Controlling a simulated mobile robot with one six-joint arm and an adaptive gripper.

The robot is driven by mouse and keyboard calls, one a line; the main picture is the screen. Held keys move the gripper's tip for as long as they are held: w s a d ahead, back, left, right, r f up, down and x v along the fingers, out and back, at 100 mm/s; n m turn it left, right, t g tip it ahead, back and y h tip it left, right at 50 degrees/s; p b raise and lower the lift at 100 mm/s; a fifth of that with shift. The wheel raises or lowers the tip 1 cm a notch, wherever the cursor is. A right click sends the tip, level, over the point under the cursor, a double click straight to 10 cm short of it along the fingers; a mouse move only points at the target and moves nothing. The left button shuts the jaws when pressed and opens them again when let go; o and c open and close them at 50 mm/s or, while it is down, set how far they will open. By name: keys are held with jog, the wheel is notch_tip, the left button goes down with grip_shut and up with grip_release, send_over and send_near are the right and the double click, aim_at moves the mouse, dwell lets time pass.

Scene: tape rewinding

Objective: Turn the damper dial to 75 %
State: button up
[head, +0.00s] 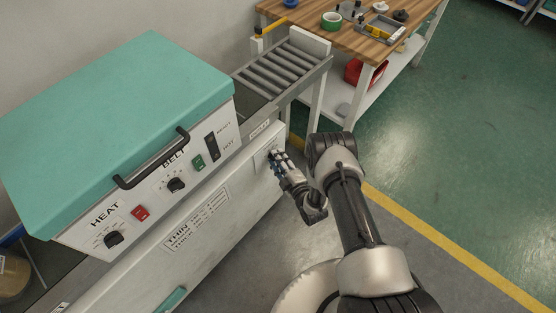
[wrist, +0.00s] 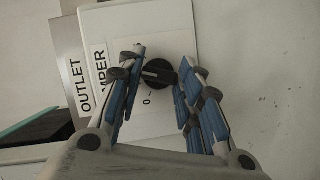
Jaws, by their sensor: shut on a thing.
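The damper dial (wrist: 160,76) is a round black knob with a pale pointer mark, on a white plate (wrist: 158,25) in the wrist view. The pointer mark lies toward the left in that view, and a "0" is printed below the dial. My gripper (wrist: 163,68) has its blue-padded fingers on either side of the dial and is shut on it. A label reading "...PER" is partly hidden by the left finger. In the head view, my gripper (head: 275,157) is at the right end of the machine's lower front panel, and the dial is hidden there.
The machine's teal-lidded upper box (head: 120,110) carries heat and belt knobs, switches and a black handle (head: 150,160). A roller conveyor (head: 285,68) and a wooden workbench (head: 350,35) stand behind. An "OUTLET" label (wrist: 88,88) is beside the plate. Open floor lies right.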

jog(key=shift+w+d+r+m+g+y, duration=0.1)
jog(key=shift+m+g+y, duration=0.1)
jog(key=shift+m+g, duration=0.95)
jog(key=shift+r+m+g+y, duration=0.15)
jog(key=shift+m+g, duration=0.3)
jog(key=shift+m, duration=1.3)
jog(key=shift+f, duration=0.1)
jog(key=o, duration=1.1)
jog(key=shift+c, duration=0.2)
jog(key=v, duration=1.2)
